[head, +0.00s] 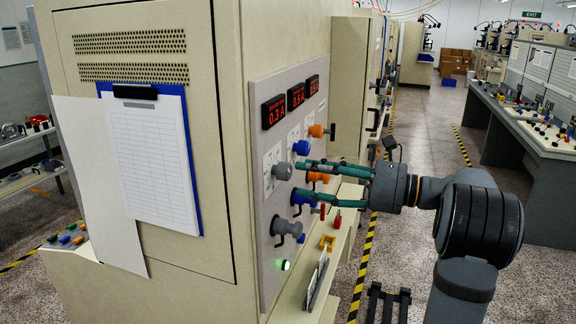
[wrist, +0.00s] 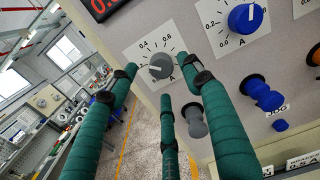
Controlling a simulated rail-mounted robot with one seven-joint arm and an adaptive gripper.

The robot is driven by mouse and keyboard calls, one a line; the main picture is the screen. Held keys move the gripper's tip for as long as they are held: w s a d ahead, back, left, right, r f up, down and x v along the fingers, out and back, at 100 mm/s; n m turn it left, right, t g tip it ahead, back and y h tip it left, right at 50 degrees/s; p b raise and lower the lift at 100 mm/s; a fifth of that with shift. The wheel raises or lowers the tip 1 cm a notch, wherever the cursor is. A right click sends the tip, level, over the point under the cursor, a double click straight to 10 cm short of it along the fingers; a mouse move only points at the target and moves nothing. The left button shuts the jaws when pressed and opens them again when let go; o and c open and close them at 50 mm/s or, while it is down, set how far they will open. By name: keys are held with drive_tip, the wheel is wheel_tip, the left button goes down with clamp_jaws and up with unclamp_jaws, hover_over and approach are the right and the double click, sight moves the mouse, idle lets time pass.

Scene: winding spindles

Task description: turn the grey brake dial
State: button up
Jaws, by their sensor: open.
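The grey brake dial (wrist: 161,66) is a round knob with a pointer on a white scale plate, on the upright control panel. In the wrist view it shows between the tips of my open green fingers. In the head view the grey dial (head: 282,171) sits on the left of the panel, just left of my gripper (head: 300,179). My gripper (wrist: 157,75) is open and empty, its fingers pointing at the panel. One fingertip shows left of the dial, one right, one below. I cannot tell whether any touches it.
A blue dial (head: 301,148) and an orange dial (head: 316,131) sit along the same row. Below are grey (head: 288,228), blue (head: 303,197) and orange (head: 319,177) knobs, close to my fingers. A shelf (head: 337,240) juts out beneath. A clipboard (head: 155,150) hangs on the cabinet side.

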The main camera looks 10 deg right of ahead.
sight(290, 172)
drive_tip(key=p+x, duration=0.2)
drive_tip(key=x, duration=0.3)
drive_tip(key=shift+w+a, duration=0.15)
drive_tip(key=shift+a, duration=0.1)
drive_tip(key=c, duration=0.3)
drive_tip(key=c, duration=0.8)
drive_tip(key=shift+c, duration=0.2)
